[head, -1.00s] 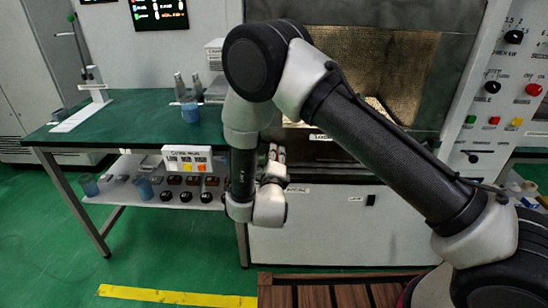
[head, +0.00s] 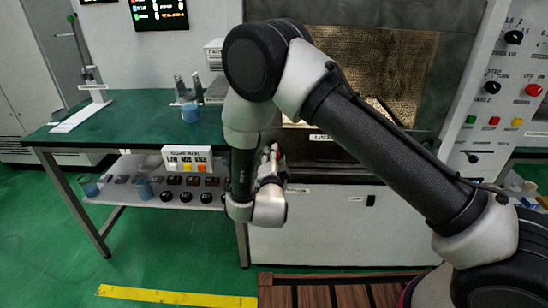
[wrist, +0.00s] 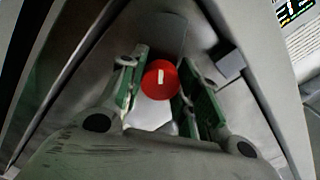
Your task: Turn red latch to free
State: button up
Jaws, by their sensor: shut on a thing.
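The red latch (wrist: 160,86) is a round red knob with a short white mark, seen in the wrist view between my two green finger pads. The white mark stands nearly upright in that picture. My gripper (wrist: 161,70) is shut on the red latch, with one finger on each side. In the head view my gripper (head: 270,160) is at the left front edge of the microwave generator (head: 320,225), and my arm hides most of the place where it grips.
A green-topped table (head: 120,130) stands to the left, its lower shelf holding several small parts and blue cups. The generator's open chamber (head: 375,70) is behind my arm. A control panel (head: 500,100) with knobs and buttons is at right. A wooden slatted surface (head: 345,292) lies in front.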

jog(key=shift+w+r+n, duration=0.2)
jog(key=shift+w+n, duration=0.05)
jog(key=shift+n, duration=1.25)
jog(key=o, duration=1)
jog(key=shift+w+f, duration=0.1)
jog(key=shift+o, duration=0.2)
jog(key=shift+f, duration=0.1)
jog(key=shift+s, duration=0.3)
jog(key=s, duration=1.1)
jog(key=shift+s+a, duration=0.15)
jog(key=shift+s, duration=0.1)
